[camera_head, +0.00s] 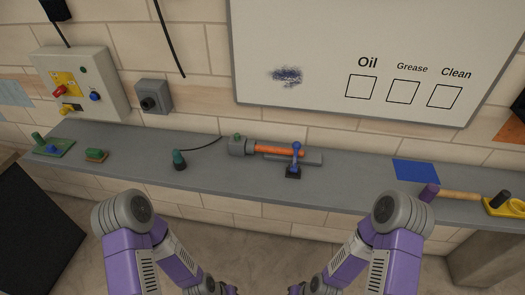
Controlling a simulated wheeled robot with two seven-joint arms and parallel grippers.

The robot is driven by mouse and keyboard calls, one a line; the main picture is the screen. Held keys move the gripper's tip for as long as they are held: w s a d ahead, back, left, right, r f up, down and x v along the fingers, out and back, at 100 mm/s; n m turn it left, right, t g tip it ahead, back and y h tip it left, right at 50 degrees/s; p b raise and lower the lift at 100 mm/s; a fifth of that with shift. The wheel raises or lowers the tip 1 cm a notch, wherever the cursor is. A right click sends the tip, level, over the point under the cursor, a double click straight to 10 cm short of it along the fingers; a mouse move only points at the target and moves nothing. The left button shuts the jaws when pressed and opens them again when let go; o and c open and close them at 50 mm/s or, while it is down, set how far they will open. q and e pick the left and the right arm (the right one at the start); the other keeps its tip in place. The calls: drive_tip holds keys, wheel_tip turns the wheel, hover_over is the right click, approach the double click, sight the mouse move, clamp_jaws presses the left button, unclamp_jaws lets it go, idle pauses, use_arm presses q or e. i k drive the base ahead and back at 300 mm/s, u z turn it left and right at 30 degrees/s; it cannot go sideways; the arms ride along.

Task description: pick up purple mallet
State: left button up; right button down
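The purple mallet (429,192) lies on the right part of the grey shelf, its purple head to the left and its wooden handle (460,195) running right. The handle's right end is close to a dark, round piece at the yellow holder. Both my arms are folded in the lower part of the view, with the forearms running down towards the bottom middle. The grippers are below the bottom edge of the picture, so their fingers do not show. My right arm's elbow is just left of the mallet head in the picture.
The long grey shelf (230,183) holds a blue-handled clamp (296,152) with an orange bar, a green-topped knob (179,158), a brush (96,155) and a green board (52,147). A blue sheet (416,170) lies behind the mallet. A yellow holder (507,207) stands at right.

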sight(431, 190)
drive_tip(key=z, duration=1.7)
drive_tip(key=k, duration=0.2)
drive_tip(key=z, duration=0.8)
drive_tip(key=i, duration=1.35)
drive_tip(key=u, duration=0.7)
